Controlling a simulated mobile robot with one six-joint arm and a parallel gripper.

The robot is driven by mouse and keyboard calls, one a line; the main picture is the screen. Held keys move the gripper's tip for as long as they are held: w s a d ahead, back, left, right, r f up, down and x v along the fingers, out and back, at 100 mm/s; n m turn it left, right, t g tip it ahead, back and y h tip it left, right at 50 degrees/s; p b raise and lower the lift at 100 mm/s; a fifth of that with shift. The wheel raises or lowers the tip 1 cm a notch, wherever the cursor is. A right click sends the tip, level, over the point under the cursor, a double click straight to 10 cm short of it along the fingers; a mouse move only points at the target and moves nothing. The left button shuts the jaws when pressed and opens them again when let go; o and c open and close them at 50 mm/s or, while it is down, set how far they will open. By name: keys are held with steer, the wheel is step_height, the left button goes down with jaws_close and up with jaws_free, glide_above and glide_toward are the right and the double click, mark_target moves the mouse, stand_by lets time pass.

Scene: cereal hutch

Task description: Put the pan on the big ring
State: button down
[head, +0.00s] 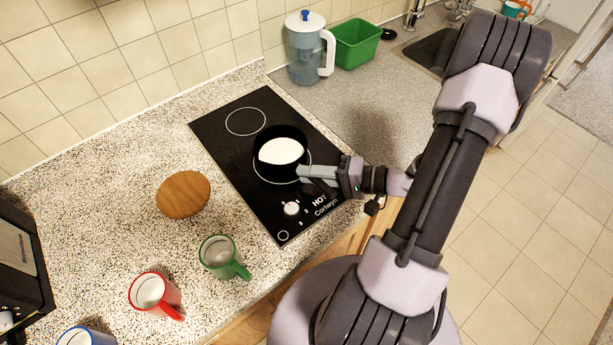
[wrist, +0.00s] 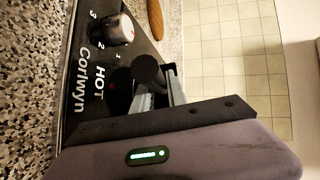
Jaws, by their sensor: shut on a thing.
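The black pan (head: 279,131) has white contents and is over the big ring (head: 274,183) of the black hob. The ring's near and right edges show, while the rest is hidden behind the pan. The pan looks level and set slightly toward the back of the ring; I cannot tell whether it touches the glass. My gripper (head: 304,173) is shut on the pan's handle at the near right. In the wrist view, the dark round handle end (wrist: 147,69) shows between the fingers (wrist: 160,86). The pan's body is out of that view.
A smaller ring (head: 245,121) lies behind, empty. A knob (head: 291,208) stands at the hob's front. A round wooden board (head: 183,194), green mug (head: 222,257) and red mug (head: 154,293) are left. A water jug (head: 306,50) and green tub (head: 357,43) stand behind.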

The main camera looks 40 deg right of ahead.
steer(key=c, duration=1.3)
jaws_free()
steer(key=shift+f, duration=0.1)
